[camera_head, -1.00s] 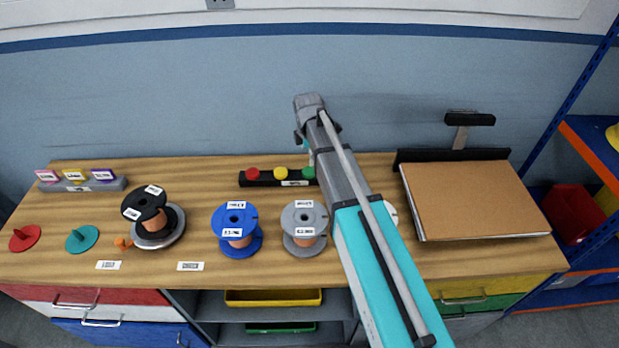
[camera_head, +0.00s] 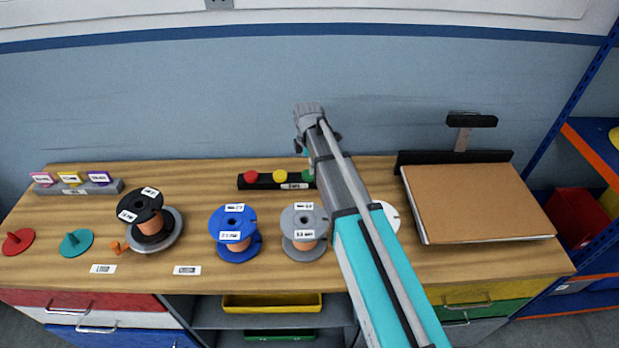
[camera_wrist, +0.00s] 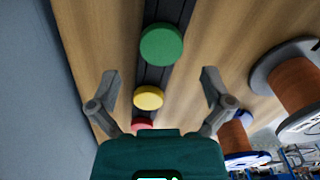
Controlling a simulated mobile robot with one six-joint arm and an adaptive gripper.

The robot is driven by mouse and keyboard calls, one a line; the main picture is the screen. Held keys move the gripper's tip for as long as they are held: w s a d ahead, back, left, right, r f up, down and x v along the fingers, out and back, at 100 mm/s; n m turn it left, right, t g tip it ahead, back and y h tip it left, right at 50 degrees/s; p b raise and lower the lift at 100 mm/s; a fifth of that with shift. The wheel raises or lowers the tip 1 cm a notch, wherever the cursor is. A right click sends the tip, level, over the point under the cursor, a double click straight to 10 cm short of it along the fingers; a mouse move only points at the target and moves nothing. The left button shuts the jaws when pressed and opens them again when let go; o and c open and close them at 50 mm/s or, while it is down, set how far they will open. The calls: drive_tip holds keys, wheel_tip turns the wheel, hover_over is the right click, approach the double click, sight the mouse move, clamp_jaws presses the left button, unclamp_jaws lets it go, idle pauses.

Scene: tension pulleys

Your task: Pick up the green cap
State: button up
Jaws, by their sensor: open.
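The green cap (camera_wrist: 161,45) is a round disc on the black rack (camera_wrist: 152,77) in the wrist view, in line with the yellow cap (camera_wrist: 148,97) and the red cap (camera_wrist: 143,124). My gripper (camera_wrist: 160,74) is open and empty, with one finger on each side of the row; the green cap appears just beyond the fingertips. In the head view the green cap (camera_head: 307,176) shows only in part at the right end of the rack (camera_head: 265,183), partly hidden by my arm. My gripper (camera_head: 304,140) is behind the rack there, its fingers hard to make out.
A grey spool (camera_head: 303,219) and a blue spool (camera_head: 234,225) stand in front of the rack. A black spool (camera_head: 142,207) stands further left. A board (camera_head: 475,203) lies at the right. The wall (camera_head: 180,110) rises close behind the rack.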

sight(309, 177)
drive_tip(key=shift+d+f+b, duration=0.1)
drive_tip(key=shift+f+b, duration=1.85)
drive_tip(key=shift+f, duration=0.25)
drive_tip(key=c, duration=0.9)
